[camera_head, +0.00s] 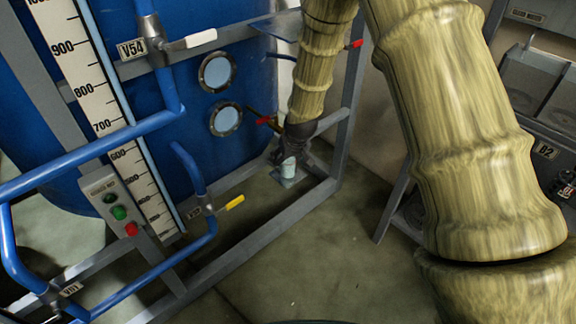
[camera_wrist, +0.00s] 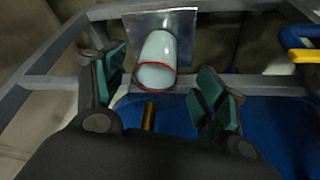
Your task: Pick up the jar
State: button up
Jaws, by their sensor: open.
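The jar (camera_wrist: 157,52) is a pale, whitish-green cylinder with a thin red line around its near rim. In the wrist view it stands on a small square metal plate (camera_wrist: 186,22). My gripper (camera_wrist: 162,66) is open, with one green-padded finger on each side of the jar in the picture. Gaps show between the jar and both pads, and the jaws hold nothing. In the head view the jar (camera_head: 288,168) shows small and pale just below my gripper (camera_head: 290,156), which partly hides it. How deep the jar lies between the fingers I cannot tell.
A grey metal frame (camera_head: 262,234) surrounds the jar's spot, with a blue tank (camera_head: 165,110) behind. A brass-coloured rod (camera_wrist: 149,116) sticks out near the jar. Blue pipes and a yellow-handled valve (camera_head: 234,202) are at the left. Open floor (camera_head: 320,260) lies in front.

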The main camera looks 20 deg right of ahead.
aim_at(288, 165)
jog(key=shift+x, duration=2.7)
jog(key=shift+d, duration=0.15)
jog(key=shift+r, duration=0.1)
jog(key=c, duration=1.3)
jog(key=shift+o, duration=0.2)
